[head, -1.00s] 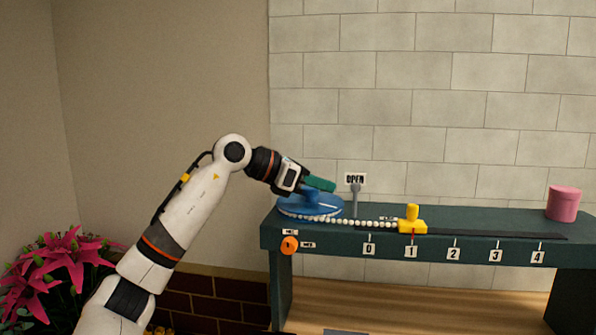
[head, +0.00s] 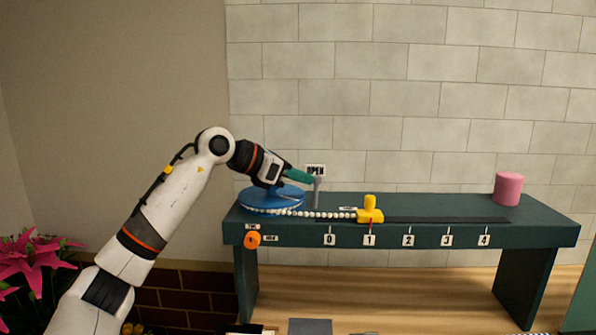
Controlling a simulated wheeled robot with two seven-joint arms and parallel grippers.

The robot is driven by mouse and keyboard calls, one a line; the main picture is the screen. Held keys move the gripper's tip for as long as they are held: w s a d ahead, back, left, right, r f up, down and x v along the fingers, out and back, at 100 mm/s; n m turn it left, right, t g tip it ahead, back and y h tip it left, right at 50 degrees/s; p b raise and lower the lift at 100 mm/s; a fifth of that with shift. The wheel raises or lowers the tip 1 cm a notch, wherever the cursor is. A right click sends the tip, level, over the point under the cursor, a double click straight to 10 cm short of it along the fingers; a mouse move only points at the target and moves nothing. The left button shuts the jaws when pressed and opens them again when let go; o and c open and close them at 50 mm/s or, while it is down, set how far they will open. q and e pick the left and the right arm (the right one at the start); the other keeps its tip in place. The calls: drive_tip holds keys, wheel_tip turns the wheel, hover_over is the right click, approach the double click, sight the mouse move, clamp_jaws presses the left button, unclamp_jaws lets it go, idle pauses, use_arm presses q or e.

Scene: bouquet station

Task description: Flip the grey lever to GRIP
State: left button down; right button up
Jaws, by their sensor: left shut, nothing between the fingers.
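The grey lever (head: 317,194) stands upright on the green bench, behind the string of white beads. No GRIP label is readable. My right gripper is out of view.
The blue disc (head: 258,204) lies below my left gripper. A yellow slider (head: 370,213) sits at mark 1 on the dark track. An orange knob (head: 252,239) is on the bench front (head: 540,236). A pink cylinder (head: 508,190) stands at the right end.

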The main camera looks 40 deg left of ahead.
use_arm(q)
drive_tip(key=d+g+y+p, duration=0.1)
drive_tip(key=p, duration=0.2)
drive_tip(key=w+d+r+g+y+p, duration=0.1)
drive_tip(key=p, duration=0.3)
drive_tip(key=shift+w+d+r+m, duration=0.15)
drive_tip(key=shift+r+m, duration=0.1)
drive_tip(key=shift+m, duration=0.15)
drive_tip(key=shift+w+d+f+y+p, duration=0.15)
drive_tip(key=shift+d+y+p, duration=0.15)
drive_tip(key=shift+p, duration=0.25)
drive_tip(key=shift+w+d+f, duration=0.15)
drive_tip(key=shift+f, duration=0.15)
drive_tip(key=shift+s+a+f+b, duration=0.35)
drive_tip(key=shift+a+b, duration=0.2)
drive_tip(key=shift+a, duration=0.05)
drive_tip(key=shift+r, duration=0.1)
